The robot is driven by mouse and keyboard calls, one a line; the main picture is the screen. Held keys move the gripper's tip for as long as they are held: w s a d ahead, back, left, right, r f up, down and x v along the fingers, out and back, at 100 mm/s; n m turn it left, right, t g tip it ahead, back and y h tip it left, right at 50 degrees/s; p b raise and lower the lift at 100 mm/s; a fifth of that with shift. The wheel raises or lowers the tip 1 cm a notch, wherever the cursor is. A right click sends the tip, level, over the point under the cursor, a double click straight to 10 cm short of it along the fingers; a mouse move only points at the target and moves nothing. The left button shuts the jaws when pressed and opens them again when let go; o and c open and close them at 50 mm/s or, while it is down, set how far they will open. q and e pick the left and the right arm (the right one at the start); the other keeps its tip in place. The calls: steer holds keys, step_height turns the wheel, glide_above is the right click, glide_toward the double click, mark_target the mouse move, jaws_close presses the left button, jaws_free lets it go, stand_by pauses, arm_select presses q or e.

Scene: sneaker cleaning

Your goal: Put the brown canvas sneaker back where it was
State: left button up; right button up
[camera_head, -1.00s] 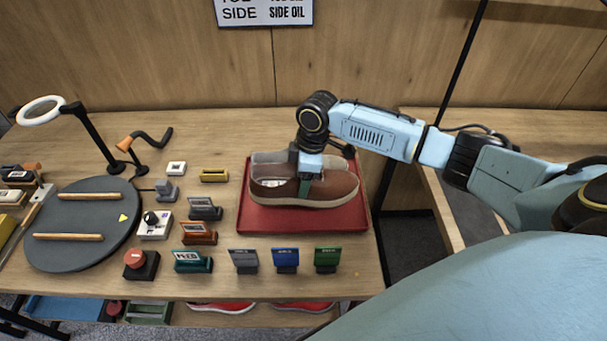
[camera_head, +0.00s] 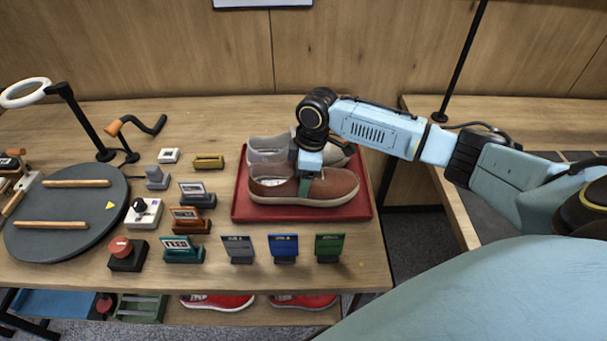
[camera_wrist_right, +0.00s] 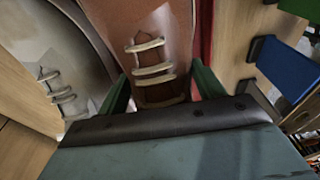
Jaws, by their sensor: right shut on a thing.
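The brown canvas sneaker (camera_head: 335,185) has a pale sole and its toe points right. My right gripper (camera_head: 305,187) is shut on it from above, at the lacing. In the right wrist view, green fingers (camera_wrist_right: 162,90) stand on both sides of the white-laced brown upper (camera_wrist_right: 150,45). The sneaker is over the front half of the red tray (camera_head: 240,208); I cannot tell whether its sole touches the tray. A grey sneaker (camera_head: 268,145) sits in the tray behind it, partly hidden by the brown shoe and my gripper. My left gripper is out of view.
Grey, blue and green card holders (camera_head: 284,248) stand in front of the tray. To its left are several small signs, a red button (camera_head: 124,249) and a dark turntable (camera_head: 75,228). A gap separates this table from the right-hand one. Red shoes (camera_head: 218,301) lie on the lower shelf.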

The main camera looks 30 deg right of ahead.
steer(key=shift+f, duration=0.65)
steer(key=o, duration=1.4)
steer(key=shift+r, duration=0.1)
step_height(320, 180, up, 13)
steer(key=d, duration=0.1)
steer(key=shift+s+d+p, duration=0.4)
steer(key=shift+s+p, duration=0.05)
